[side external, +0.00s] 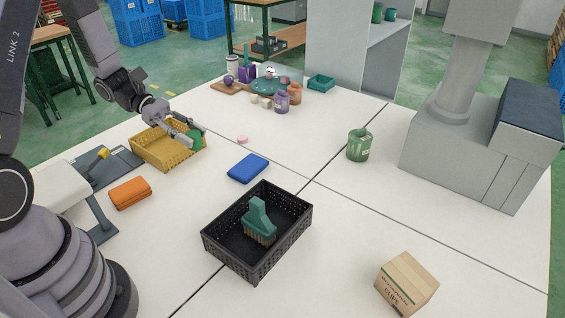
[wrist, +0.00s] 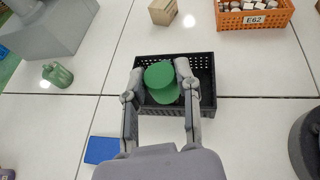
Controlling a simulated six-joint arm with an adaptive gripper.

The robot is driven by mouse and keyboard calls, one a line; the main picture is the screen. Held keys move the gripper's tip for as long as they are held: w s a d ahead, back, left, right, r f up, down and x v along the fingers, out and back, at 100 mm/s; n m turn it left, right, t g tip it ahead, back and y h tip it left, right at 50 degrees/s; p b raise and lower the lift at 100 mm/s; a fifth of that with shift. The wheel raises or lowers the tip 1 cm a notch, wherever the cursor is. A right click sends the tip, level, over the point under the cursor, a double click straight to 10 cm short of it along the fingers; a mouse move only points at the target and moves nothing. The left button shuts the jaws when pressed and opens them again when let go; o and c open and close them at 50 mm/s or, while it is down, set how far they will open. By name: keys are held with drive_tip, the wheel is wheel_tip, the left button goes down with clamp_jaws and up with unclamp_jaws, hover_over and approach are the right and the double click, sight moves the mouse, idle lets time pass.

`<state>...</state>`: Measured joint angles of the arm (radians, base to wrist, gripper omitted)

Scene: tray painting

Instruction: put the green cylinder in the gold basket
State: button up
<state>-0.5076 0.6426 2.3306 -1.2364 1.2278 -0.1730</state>
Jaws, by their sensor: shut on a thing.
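My gripper (side external: 193,138) is shut on the green cylinder (side external: 196,142). In the wrist view the cylinder (wrist: 160,76) sits between the two fingers of my gripper (wrist: 160,73). In the side view it appears at the right end of the gold basket (side external: 160,160), overlapping its rim. I cannot tell exactly how high it is above the basket or whether it is over the opening. The gold basket is yellow with slotted walls and is not seen in the wrist view.
A black basket (side external: 225,247) holding a green brush (side external: 259,220) stands in front. An orange crate (wrist: 253,20) shows in the wrist view.

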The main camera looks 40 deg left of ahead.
drive_tip(key=s+a+f+m+g+y, duration=0.1)
drive_tip(key=s+a+m+g+y, duration=0.1)
drive_tip(key=s+m+g, duration=0.45)
drive_tip(key=s+a+f+m+g+y, duration=0.1)
drive_tip(key=s+f+m+g+y, duration=0.1)
drive_tip(key=s+m+g, duration=0.45)
drive_tip(key=a+m+g+y, duration=0.3)
drive_tip(key=a+m+y, duration=0.8)
drive_tip(key=a+y, duration=0.3)
drive_tip(key=w+a+r+m+t+y, duration=0.1)
drive_tip(key=w+a+m+t+y, duration=0.35)
drive_tip(key=w+a+m, duration=0.35)
drive_tip(key=m+t+y, duration=0.4)
drive_tip(key=m+t, duration=0.1)
drive_tip(key=t, duration=0.1)
hover_over(152, 136)
drive_tip(key=d, duration=0.4)
wheel_tip(152, 136, down, 16)
drive_tip(key=shift+s+a+f, duration=0.1)
drive_tip(key=shift+s+f, duration=0.05)
drive_tip(key=shift+f, duration=0.1)
drive_tip(key=shift+w+a+f, duration=0.25)
drive_tip(key=shift+w+f, duration=0.1)
drive_tip(key=shift+f, duration=0.05)
drive_tip(key=shift+w+f, duration=0.1)
drive_tip(key=shift+f, duration=1.6)
